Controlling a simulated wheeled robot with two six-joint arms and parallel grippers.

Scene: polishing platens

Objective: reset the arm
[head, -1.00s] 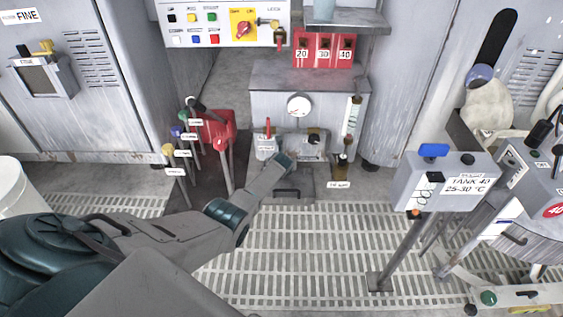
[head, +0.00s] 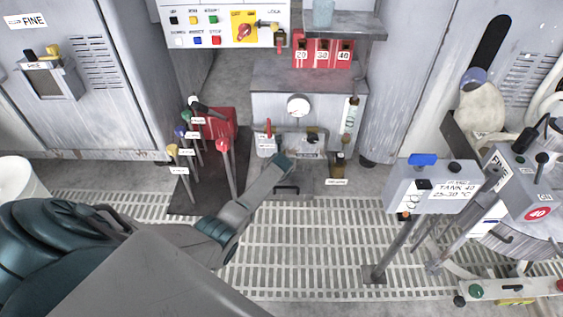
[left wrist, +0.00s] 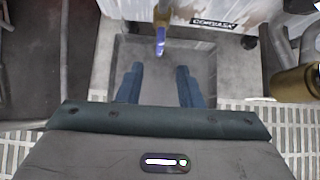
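My left arm comes in from the left in the head view, its far end at a teal band (head: 282,166) in front of the grey cabinet with the round gauge (head: 298,105). The fingers cannot be made out there. In the left wrist view my left gripper (left wrist: 158,86) has two blue fingers set well apart with nothing between them. They are over a grey surface. A purple-tipped yellow part (left wrist: 161,35) is just beyond the fingers, apart from them. My right gripper is not in view.
Several coloured-knob levers and a red lever box (head: 215,126) stand left of the arm. A TANK 40 panel (head: 428,187) on a post stands at right. A brass cylinder (left wrist: 298,82) is right of the gripper. The slatted floor (head: 310,250) between is clear.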

